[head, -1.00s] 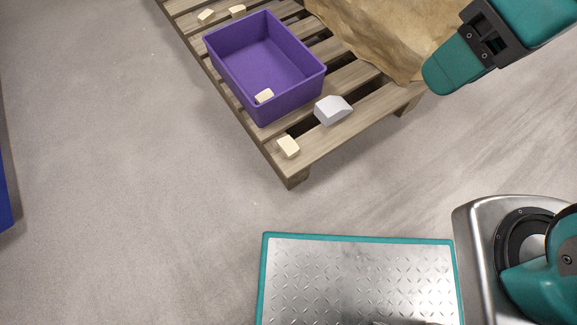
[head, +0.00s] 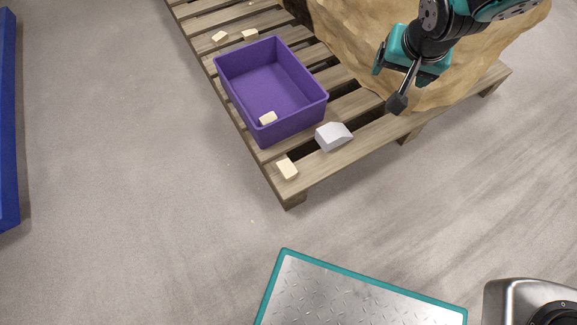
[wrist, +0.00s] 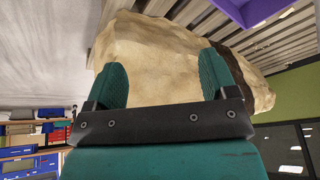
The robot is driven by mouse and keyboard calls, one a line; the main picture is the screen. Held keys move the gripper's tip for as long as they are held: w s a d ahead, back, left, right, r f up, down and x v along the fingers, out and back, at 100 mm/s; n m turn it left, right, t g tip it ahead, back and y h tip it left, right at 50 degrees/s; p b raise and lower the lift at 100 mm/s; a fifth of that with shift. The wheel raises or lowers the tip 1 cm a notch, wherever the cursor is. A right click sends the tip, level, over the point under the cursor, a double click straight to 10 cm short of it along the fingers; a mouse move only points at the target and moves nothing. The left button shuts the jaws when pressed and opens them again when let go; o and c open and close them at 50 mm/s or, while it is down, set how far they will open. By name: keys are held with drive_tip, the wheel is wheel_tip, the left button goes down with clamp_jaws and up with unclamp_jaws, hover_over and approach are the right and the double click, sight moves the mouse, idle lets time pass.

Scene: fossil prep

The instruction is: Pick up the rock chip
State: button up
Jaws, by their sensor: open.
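Several small cream chips lie about the pallet: one (head: 287,168) on the front corner, one (head: 268,118) at the near wall of the purple bin (head: 292,128), and two (head: 220,36) (head: 250,34) behind the bin. A larger pale grey angular block (head: 333,137) lies right of the bin. I cannot tell which is the rock chip. My gripper (head: 388,68) is up and right of the block, in front of the big tan rock. In the wrist view my gripper (wrist: 165,78) is open, with nothing between its two teal fingers.
The big tan rock (head: 345,35) fills the pallet's back right and shows beyond the fingers in the wrist view. The slatted pallet (head: 350,155) has gaps. A teal-edged metal plate (head: 350,295) is at the bottom.

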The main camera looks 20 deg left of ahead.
drive_tip(key=a+f+t+p, duration=0.15)
drive_tip(key=a+f, duration=0.25)
drive_tip(key=f, duration=0.4)
drive_tip(key=a+f+n+t+y, duration=0.1)
drive_tip(key=a+f+t, duration=0.25)
drive_tip(key=f, duration=0.35)
drive_tip(key=a+f+t+p, duration=0.15)
drive_tip(key=a+f, duration=0.25)
drive_tip(key=f, duration=0.4)
drive_tip(key=s+d+f+n+g+y+p, duration=0.1)
drive_tip(key=s+d+f+n+y, duration=0.1)
drive_tip(key=s+f+n+y, duration=0.4)
drive_tip(key=s+d+f+n+y+p, duration=0.1)
drive_tip(key=s+d+f+n+y, duration=0.15)
drive_tip(key=s+f, duration=0.7)
drive_tip(key=b, duration=1.6)
approach(287, 168)
drive_tip(key=x, duration=0.2)
drive_tip(key=shift+w+a+f+m+g+y, duration=0.2)
drive_tip(key=shift+w+f+m+g+y, duration=0.05)
drive_tip(key=shift+f, duration=0.1)
drive_tip(key=b+x, duration=0.2)
drive_tip(key=b, duration=0.4)
drive_tip(key=shift+w+a+b, duration=0.1)
drive_tip(key=shift+b, duration=0.85)
drive_tip(key=shift+r, duration=0.2)
